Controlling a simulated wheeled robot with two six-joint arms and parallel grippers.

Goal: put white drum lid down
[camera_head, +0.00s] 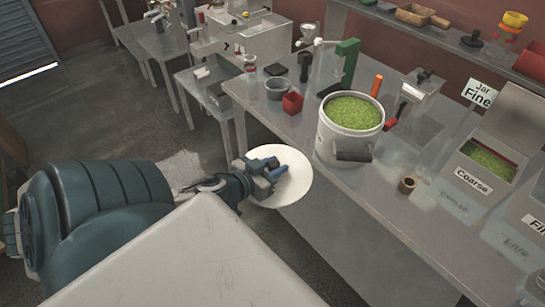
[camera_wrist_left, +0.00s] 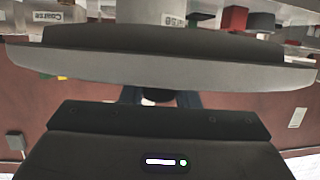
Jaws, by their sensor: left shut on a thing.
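The white drum lid (camera_head: 294,191) is a round white disc, held by my left gripper (camera_head: 270,173) at the table's near edge in the head view. My left gripper is shut on it, and its blue fingers cover part of the lid's top. In the left wrist view the lid (camera_wrist_left: 170,68) spans the frame nearly edge-on, above my dark gripper body; the grip point is mostly hidden. The white drum (camera_head: 335,145) stands open on the table just right of the lid, full of green granules. My right gripper is not in view.
The grey table (camera_head: 400,205) holds a small brown ring (camera_head: 407,185), a red cup (camera_head: 292,103), a grey pot (camera_head: 276,88) and an orange-handled tool (camera_head: 376,86). A bin labelled Coarse (camera_head: 473,180) stands at the right. The tabletop in front of the drum is mostly clear.

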